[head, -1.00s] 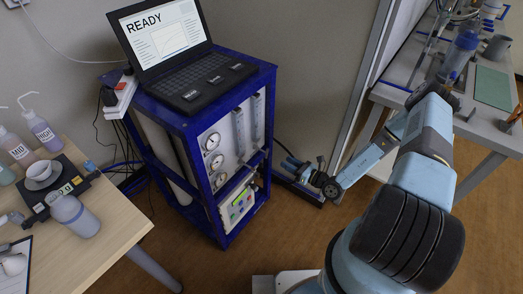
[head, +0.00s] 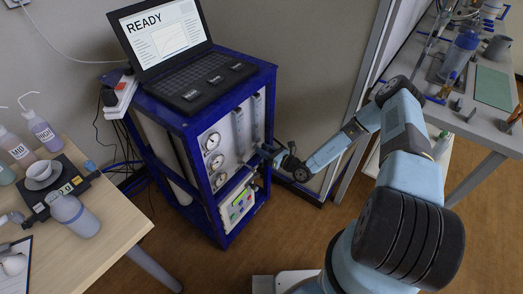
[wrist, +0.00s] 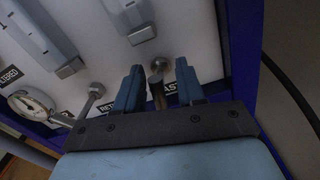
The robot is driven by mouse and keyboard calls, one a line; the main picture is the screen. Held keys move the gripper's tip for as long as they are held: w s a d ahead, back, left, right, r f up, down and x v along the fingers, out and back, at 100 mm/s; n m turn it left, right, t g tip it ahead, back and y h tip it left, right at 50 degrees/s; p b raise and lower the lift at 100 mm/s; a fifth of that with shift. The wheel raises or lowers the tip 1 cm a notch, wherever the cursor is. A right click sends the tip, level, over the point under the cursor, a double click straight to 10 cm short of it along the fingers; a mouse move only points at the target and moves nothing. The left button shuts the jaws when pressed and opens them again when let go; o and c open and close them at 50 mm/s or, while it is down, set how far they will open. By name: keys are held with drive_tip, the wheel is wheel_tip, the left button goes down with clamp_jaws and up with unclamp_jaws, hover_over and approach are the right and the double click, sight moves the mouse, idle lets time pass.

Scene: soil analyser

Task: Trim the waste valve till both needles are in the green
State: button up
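The soil analyser (head: 185,128) is a blue-framed cabinet with a white front panel. My gripper (head: 268,152) is at the panel's right side. The fingers are apart, with gaps visible on both sides of the stem.
A second metal valve (wrist: 96,90) by a partly hidden "RET" label is left of my fingers. One gauge (wrist: 32,103) shows at the wrist view's left. Flow tubes (head: 240,130) are above. A laptop (head: 195,75) reading "READY" tops the cabinet. Tables stand at both sides.

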drive_tip(key=shift+w+a, duration=0.1)
clamp_jaws()
idle(0.4)
drive_tip(key=shift+w, duration=0.1)
drive_tip(key=shift+m, duration=0.6)
unclamp_jaws()
